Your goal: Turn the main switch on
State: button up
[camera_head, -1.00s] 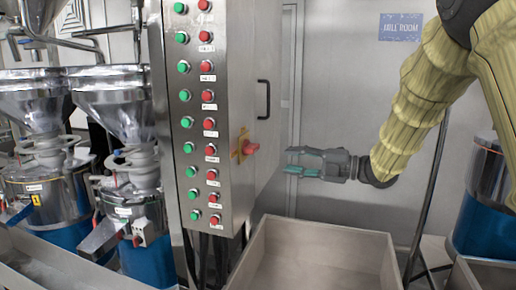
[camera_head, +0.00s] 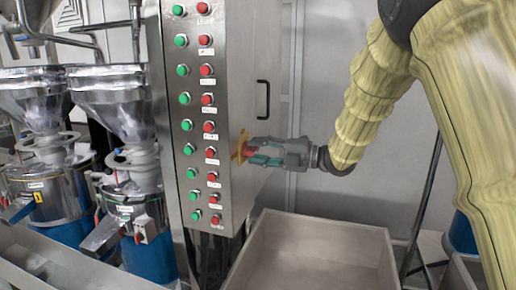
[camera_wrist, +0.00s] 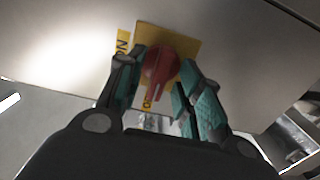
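The main switch is a red rotary knob (camera_wrist: 160,65) on a yellow plate (camera_wrist: 190,40) on the side of the steel control cabinet. In the head view the knob (camera_head: 249,149) is partly hidden by my gripper (camera_head: 255,153). In the wrist view my gripper (camera_wrist: 158,88) has its two teal-padded fingers on either side of the knob. The fingers are apart, with gaps still visible beside the knob's grip. I cannot tell whether either finger touches it. Part of an "ON" label (camera_wrist: 122,45) shows at the plate's left.
The cabinet front (camera_head: 197,110) carries columns of green and red buttons. A black door handle (camera_head: 263,98) is above my gripper. A large open bin (camera_head: 320,225) stands below. Grinders with steel hoppers (camera_head: 110,100) stand at left.

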jog(key=shift+a, duration=0.2)
grip_shut()
